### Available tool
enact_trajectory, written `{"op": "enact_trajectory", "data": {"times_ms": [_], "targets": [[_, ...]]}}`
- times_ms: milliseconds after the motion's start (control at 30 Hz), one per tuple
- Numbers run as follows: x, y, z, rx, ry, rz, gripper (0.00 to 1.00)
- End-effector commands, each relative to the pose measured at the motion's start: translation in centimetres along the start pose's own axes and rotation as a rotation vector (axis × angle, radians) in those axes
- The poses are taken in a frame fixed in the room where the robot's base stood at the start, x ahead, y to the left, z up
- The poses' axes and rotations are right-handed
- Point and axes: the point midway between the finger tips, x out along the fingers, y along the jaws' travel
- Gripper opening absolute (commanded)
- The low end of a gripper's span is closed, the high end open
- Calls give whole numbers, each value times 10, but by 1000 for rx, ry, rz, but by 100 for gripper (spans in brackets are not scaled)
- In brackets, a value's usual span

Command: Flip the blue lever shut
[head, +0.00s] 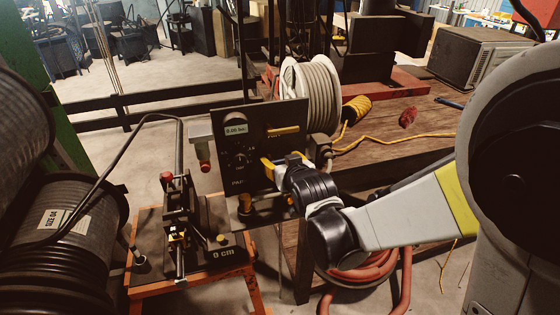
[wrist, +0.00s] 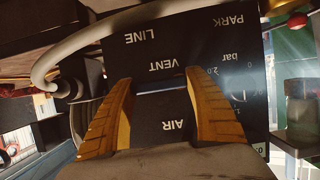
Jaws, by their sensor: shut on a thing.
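A dark control panel (head: 232,113) stands upright left of my arm, with a gauge display and knobs. My gripper (head: 277,164) is at the panel's right side, its yellow fingers against the face. In the wrist view the fingers (wrist: 160,100) straddle a dark bar with a pale bluish edge, which I take to be the blue lever (wrist: 161,86). It lies between the words VENT and AIR, printed upside down in this view. My gripper is shut on it. Its blue colour hardly shows, and in the head view my gripper mostly hides it.
A crimping device (head: 178,220) sits on an orange-framed stand left of the panel. A large black hose reel (head: 65,225) fills the left. A pale hose spool (head: 312,92) and a wooden bench (head: 420,120) stand behind. A grey hose (wrist: 75,45) curves past the panel.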

Motion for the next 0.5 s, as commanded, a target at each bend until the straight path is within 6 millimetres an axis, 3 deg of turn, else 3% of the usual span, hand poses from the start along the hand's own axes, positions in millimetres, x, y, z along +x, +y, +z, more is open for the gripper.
{"op": "enact_trajectory", "data": {"times_ms": [100, 133, 200, 500], "targets": [[0, 1, 1, -1, -2, 2, 33], [0, 1, 1, -1, -2, 2, 72], [0, 1, 1, 0, -1, 2, 85], [-2, 0, 0, 1, -1, 0, 85]]}}
